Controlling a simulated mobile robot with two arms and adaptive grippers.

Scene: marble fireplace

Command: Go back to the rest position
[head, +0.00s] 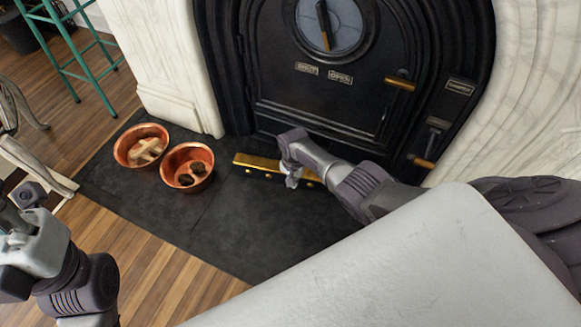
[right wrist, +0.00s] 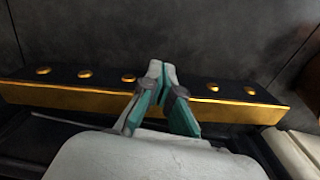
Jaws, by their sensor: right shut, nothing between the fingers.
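My right gripper (head: 292,182) is shut and empty, low in front of the black stove. In the right wrist view its two teal-lined fingers (right wrist: 161,68) meet at the tips. They overlap the brass-edged black ledge (right wrist: 60,96) with its row of gold studs; whether they touch it, I cannot tell. The ledge also shows in the head view (head: 256,162), partly hidden by my right arm. Part of my left arm shows at the left edge of the head view, but its gripper fingers do not show.
The black stove door (head: 330,103) is closed, with a wood-and-brass handle (head: 400,83). Two copper bowls, one with wood pieces (head: 128,136) and one with dark lumps (head: 181,153), stand on the dark hearth (head: 225,222). A teal stool (head: 80,57) stands at top left.

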